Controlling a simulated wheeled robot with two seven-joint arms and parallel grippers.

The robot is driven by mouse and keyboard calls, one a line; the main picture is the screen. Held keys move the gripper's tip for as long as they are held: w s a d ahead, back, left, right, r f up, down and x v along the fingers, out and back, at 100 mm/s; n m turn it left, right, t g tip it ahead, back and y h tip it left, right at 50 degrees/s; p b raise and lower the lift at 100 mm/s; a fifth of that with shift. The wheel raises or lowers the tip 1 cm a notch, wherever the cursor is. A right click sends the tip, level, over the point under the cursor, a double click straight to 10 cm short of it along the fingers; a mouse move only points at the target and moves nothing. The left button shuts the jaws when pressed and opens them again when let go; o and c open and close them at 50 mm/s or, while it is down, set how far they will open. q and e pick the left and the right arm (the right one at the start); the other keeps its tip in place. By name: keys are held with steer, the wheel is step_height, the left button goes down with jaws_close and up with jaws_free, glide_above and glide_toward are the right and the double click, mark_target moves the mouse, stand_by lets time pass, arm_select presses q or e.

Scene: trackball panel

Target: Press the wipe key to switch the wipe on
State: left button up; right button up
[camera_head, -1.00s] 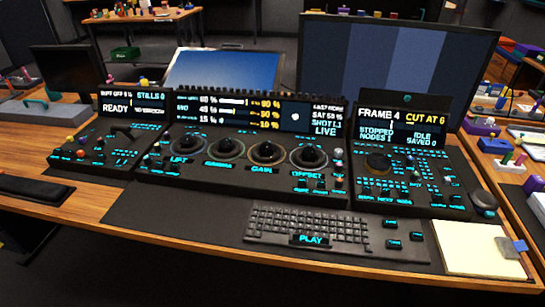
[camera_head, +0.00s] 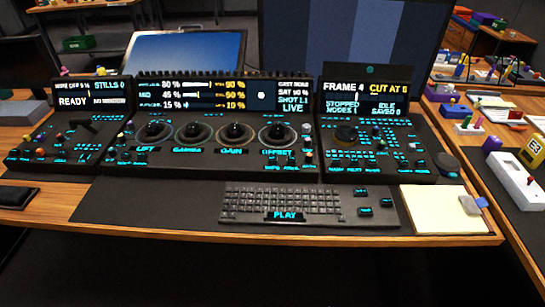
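The left control panel (camera_head: 50,150) carries small keys, coloured knobs and a dark lever (camera_head: 82,124). Its screen (camera_head: 92,95) reads READY and STILLS 0; the small text at its upper left is too blurred to read surely. The wipe key cannot be told apart from the other small keys, as their labels are too small. Neither of my grippers is in view, and nothing of mine covers the panels.
The middle panel (camera_head: 215,163) has several trackballs, and the right panel (camera_head: 385,160) has a dial. A keyboard (camera_head: 280,200) marked PLAY lies in front, with a notepad (camera_head: 440,208) to its right. A dark wrist rest (camera_head: 15,196) lies at the front left.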

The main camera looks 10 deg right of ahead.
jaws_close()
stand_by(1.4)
